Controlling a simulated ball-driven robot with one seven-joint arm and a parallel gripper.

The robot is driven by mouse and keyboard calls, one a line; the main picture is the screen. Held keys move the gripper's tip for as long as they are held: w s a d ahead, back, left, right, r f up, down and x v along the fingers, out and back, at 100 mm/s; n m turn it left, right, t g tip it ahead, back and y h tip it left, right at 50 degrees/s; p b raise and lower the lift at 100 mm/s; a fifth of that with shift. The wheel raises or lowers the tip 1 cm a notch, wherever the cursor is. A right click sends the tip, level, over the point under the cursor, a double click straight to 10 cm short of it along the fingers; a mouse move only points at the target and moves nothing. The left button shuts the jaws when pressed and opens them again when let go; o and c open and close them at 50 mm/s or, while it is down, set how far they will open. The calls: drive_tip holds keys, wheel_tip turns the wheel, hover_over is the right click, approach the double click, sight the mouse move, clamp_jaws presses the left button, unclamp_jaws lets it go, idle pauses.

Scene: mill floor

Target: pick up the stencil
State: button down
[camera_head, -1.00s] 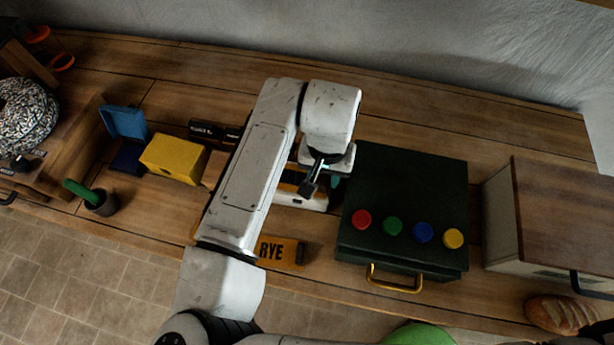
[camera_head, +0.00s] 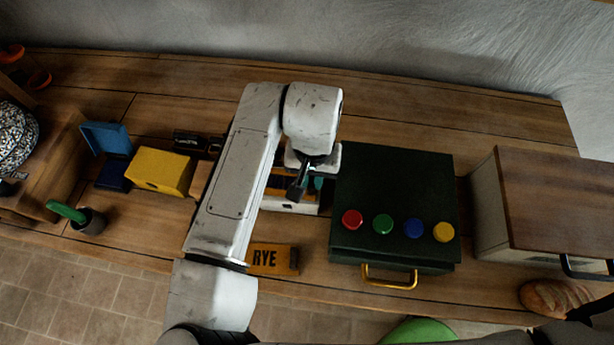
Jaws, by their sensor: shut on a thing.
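An orange-yellow plate with black letters RYE (camera_head: 272,258) lies near the front edge of the bench, its left end against my arm's outline; it looks like the stencil, but I cannot be sure. My gripper (camera_head: 297,190) points down over a white open box (camera_head: 290,207), apart from the RYE plate. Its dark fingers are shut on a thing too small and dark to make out. The box holds dark, orange and teal items, partly hidden by my gripper and arm.
A dark green case (camera_head: 395,195) with coloured knobs and a brass handle stands just right of my gripper. A wood-topped cabinet (camera_head: 550,205) and a loaf (camera_head: 553,297) are further right. A yellow box (camera_head: 160,172) and an open blue box (camera_head: 108,138) are left. Bench behind is clear.

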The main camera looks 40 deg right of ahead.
drive_tip(key=shift+r, duration=0.25)
wheel_tip(320, 180, up, 2)
drive_tip(key=shift+r+b, duration=0.1)
drive_tip(key=shift+b, duration=0.55)
drive_tip(key=s+a+r+b, duration=0.3)
drive_tip(key=s+a+r, duration=0.4)
drive_tip(key=s+r, duration=0.3)
drive_tip(key=shift+s+a, duration=0.35)
drive_tip(key=shift+s, duration=0.5)
